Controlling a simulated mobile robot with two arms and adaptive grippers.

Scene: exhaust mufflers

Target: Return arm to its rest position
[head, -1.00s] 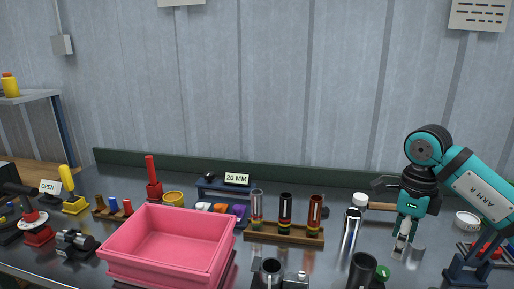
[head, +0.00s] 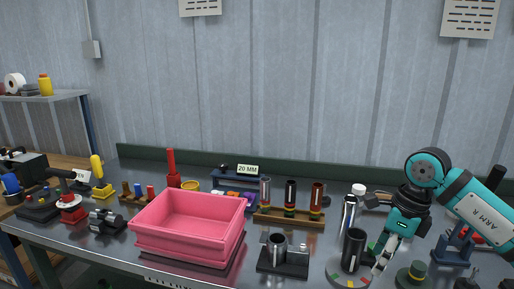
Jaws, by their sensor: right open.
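My right arm, marked ARM R, comes in from the right in the head view. Its teal and black gripper (head: 382,262) points down and to the left, with its pale fingers low over the bench. The fingers are open and I see nothing held between them. They are just right of a dark cylinder (head: 353,247) on a round base with coloured marks; I cannot tell if they touch the base. My left gripper is not in view.
A pink bin (head: 190,232) stands left of centre. A wooden rack (head: 290,217) holds several tubes behind a black fixture (head: 283,266). A tall silver bottle (head: 348,214) is behind the dark cylinder. A dark green round piece (head: 413,274) lies right of the fingers.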

